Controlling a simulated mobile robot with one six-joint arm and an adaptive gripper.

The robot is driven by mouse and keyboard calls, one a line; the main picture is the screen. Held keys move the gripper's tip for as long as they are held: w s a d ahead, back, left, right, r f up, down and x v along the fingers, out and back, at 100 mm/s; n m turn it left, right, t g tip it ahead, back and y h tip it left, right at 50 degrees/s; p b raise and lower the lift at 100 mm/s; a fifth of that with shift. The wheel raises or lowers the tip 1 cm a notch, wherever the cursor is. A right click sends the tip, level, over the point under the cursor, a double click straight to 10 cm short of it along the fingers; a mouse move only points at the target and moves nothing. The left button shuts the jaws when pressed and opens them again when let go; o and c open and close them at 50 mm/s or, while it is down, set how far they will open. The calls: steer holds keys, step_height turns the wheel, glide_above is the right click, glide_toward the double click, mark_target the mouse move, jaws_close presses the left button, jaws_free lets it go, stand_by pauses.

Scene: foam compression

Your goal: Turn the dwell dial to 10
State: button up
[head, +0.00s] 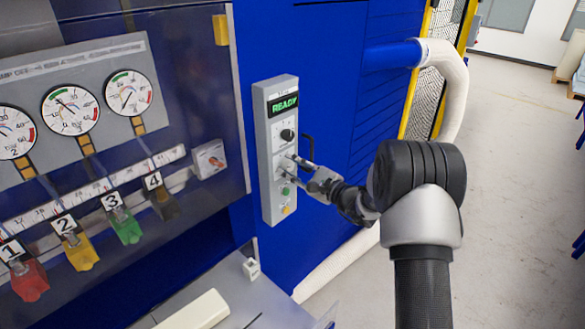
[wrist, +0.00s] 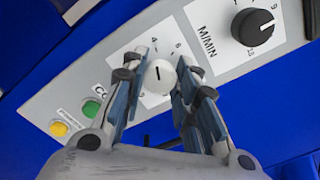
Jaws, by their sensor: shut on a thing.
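A white dial (wrist: 160,78) with a short black line on its face sits on a white scale plate on the grey control panel (head: 266,190). In the wrist view the line runs nearly straight up the picture, toward the part of the scale near the 4 and 6. The fingers cover much of the scale, and I see no 10 on it. My gripper (head: 291,168) is shut on the white dial, one finger on each side. It also shows in the wrist view (wrist: 160,84). In the head view the fingers largely hide the dial.
A black knob (wrist: 252,26) marked M/MIN, with a 10 on its scale, sits beside the dial. A green button (wrist: 91,108) and a yellow button (wrist: 59,129) lie on the other side. A lit READY display (head: 284,104) tops the panel. A black handle (head: 309,148) stands close right.

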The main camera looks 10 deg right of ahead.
steer(key=shift+m, duration=0.3)
steer(key=m+p, duration=0.2)
steer(key=m, duration=0.4)
steer(key=m+p, duration=0.2)
steer(key=m, duration=0.4)
steer(key=shift+r+m+p, duration=0.1)
steer(key=shift+m+p, duration=0.25)
steer(key=shift+m, duration=0.05)
steer(key=m+p, duration=0.1)
steer(key=m, duration=0.2)
steer(key=shift+d+m+p, duration=0.1)
steer(key=shift+m+p, duration=0.2)
steer(key=shift+p, duration=0.05)
steer(key=m+p, duration=0.1)
steer(key=m, duration=0.2)
steer(key=shift+m+p, duration=0.3)
steer(key=shift+p, duration=0.05)
steer(key=m+p, duration=0.2)
steer(key=m, duration=0.4)
steer(key=o, duration=1.1)
steer(key=shift+w, duration=0.1)
steer(key=shift+c, duration=0.2)
